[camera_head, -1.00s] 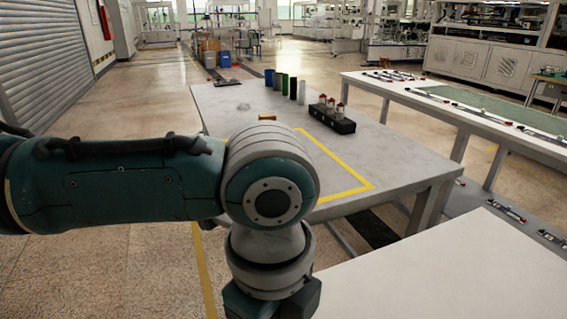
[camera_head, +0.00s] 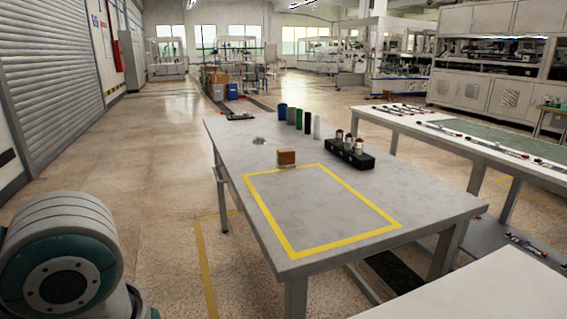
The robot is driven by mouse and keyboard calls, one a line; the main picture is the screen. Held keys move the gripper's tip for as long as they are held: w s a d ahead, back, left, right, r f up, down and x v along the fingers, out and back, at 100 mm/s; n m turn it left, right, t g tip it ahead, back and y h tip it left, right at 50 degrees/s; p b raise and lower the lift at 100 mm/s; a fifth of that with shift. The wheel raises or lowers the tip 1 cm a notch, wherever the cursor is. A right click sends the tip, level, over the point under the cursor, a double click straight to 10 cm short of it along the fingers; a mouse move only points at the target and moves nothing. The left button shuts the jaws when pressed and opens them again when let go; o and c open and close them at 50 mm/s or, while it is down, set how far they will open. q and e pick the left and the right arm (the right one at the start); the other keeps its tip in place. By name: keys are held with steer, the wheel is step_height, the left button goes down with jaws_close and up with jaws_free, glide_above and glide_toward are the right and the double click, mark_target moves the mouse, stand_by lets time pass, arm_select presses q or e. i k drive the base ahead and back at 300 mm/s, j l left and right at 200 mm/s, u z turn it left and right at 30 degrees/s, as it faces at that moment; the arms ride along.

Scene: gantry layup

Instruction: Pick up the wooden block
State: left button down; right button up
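The wooden block (camera_head: 286,157) is small and brown. It sits on the grey table (camera_head: 330,205), at the far edge of the yellow taped rectangle (camera_head: 268,221). Nothing is touching it and it is in full view. Part of my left arm shows at the lower left, well apart from the block. Its gripper is out of the frame. My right arm and gripper are not in view.
Behind the block stand several upright cylinders (camera_head: 299,119) in blue, green, black and white. A black holder with small bottles (camera_head: 345,153) is to the right. A small clear item (camera_head: 258,141) lies to the left. The taped area is empty. A white bench (camera_head: 470,140) stands at right.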

mark_target(285, 157)
steer(key=i+j, duration=0.2)
steer(key=i, duration=0.25)
steer(key=i+j, duration=0.25)
steer(key=i, duration=0.2)
steer(key=i+j, duration=0.2)
steer(key=i, duration=0.3)
steer(key=i+j, duration=0.25)
steer(key=i, duration=0.2)
steer(key=i+j, duration=0.2)
steer(key=i, duration=0.25)
